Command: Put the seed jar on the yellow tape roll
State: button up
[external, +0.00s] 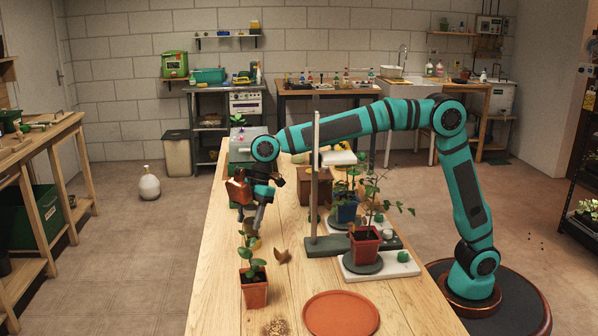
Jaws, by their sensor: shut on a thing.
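My gripper (257,222) points down over the left part of the wooden table, behind a potted seedling. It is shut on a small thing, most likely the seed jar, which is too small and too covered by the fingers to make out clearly. A small yellowish thing (254,243) shows just below the fingertips, partly hidden by the seedling's leaves. It looks like the yellow tape roll. I cannot tell whether the held thing touches it.
A seedling in a terracotta pot (254,291) stands just in front of my gripper. A brown folded piece (282,256) lies to the right. A grey post (315,185), potted plants (365,246) and an orange saucer (341,313) stand further right. The table's left edge is close.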

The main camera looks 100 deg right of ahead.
jog(key=shift+f, duration=0.65)
jog(key=o, duration=1.1)
jog(key=shift+f, duration=0.15)
jog(key=v, duration=1.2)
